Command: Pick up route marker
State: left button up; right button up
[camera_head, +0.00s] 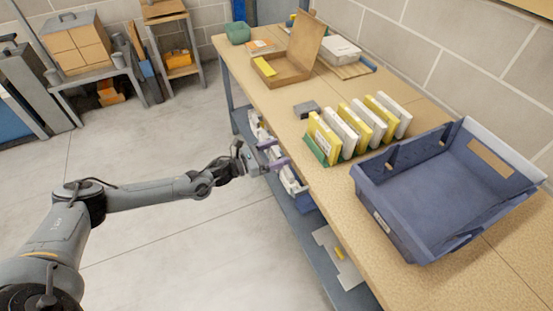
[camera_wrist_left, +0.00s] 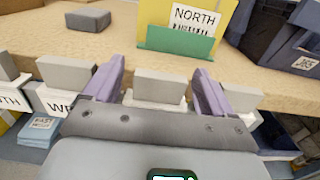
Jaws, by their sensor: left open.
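My left gripper (camera_head: 273,154) is at the near edge of the table, its lilac fingers apart. In the left wrist view the open fingers (camera_wrist_left: 160,72) stand on either side of a grey block (camera_wrist_left: 159,87) with a white part below it. Contact with the block cannot be told. Similar grey-topped white pieces with printed labels (camera_wrist_left: 65,80) stand beside it. No piece is readable as the route marker. In the wrist view a yellow card (camera_wrist_left: 155,38) with a white NORTH label stands in a green holder (camera_wrist_left: 178,45) beyond the fingers. My right gripper is not in view.
The tabletop (camera_head: 270,105) holds a row of yellow and white upright cards (camera_head: 360,122), a small dark grey block (camera_head: 306,109), an open cardboard box (camera_head: 288,75) and a large blue bin (camera_head: 440,190). A blue lower shelf (camera_head: 305,235) runs underneath.

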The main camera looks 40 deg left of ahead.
pick_arm(q)
jog(key=shift+d, duration=0.1)
jog(key=c, duration=1)
jog(key=shift+r, duration=0.1)
jog(key=shift+c, duration=0.2)
